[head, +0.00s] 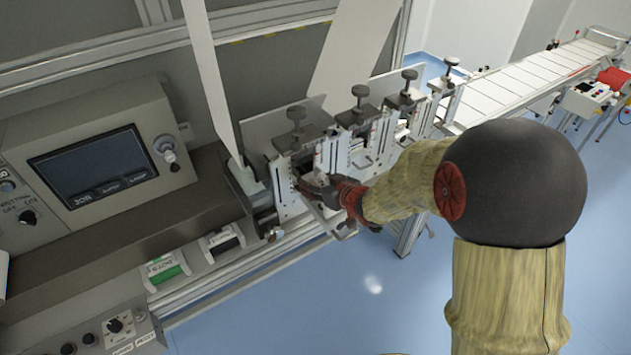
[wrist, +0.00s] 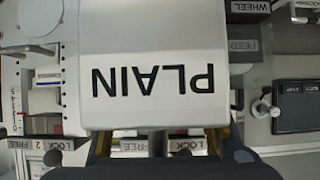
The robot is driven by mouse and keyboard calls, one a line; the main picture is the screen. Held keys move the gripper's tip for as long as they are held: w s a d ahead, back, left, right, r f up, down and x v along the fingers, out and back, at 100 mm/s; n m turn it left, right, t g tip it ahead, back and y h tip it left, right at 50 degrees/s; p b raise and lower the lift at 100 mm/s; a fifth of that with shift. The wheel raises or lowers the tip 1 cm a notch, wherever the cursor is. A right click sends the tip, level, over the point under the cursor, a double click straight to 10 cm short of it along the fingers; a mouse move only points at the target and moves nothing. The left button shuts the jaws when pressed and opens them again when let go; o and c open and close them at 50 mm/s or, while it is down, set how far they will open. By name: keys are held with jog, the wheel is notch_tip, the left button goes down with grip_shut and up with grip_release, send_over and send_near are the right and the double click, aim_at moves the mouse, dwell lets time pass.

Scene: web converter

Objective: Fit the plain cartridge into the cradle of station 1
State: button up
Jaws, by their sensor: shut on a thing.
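The plain cartridge (wrist: 155,50) is a pale block that fills the middle of the wrist view, with "PLAIN" upside down on its face. My gripper (wrist: 160,145) is shut on its lower end in that view. In the head view my gripper (head: 312,190) is at the front of the nearest station (head: 297,150), which has a black knob on top. The cartridge hides most of the station behind it in the wrist view, so I cannot tell whether it is seated in the cradle. In the head view the gripper and station parts hide the cartridge.
More similar stations (head: 357,125) stand in a row behind the nearest one. In the wrist view a "2" label (wrist: 52,158) shows at left between LOCK and FREE. A control panel (head: 92,165) is at left. Green-and-white (head: 166,270) and black-and-white (head: 222,242) items lie below it. Open floor is in front.

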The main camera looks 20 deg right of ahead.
jog(key=shift+f+b, duration=0.55)
jog(key=shift+f, duration=0.25)
jog(key=o, duration=1.8)
jog(key=shift+f, duration=0.1)
jog(key=shift+c, duration=0.2)
jog(key=shift+o, duration=0.3)
jog(key=shift+s, duration=0.1)
jog(key=v, duration=1.2)
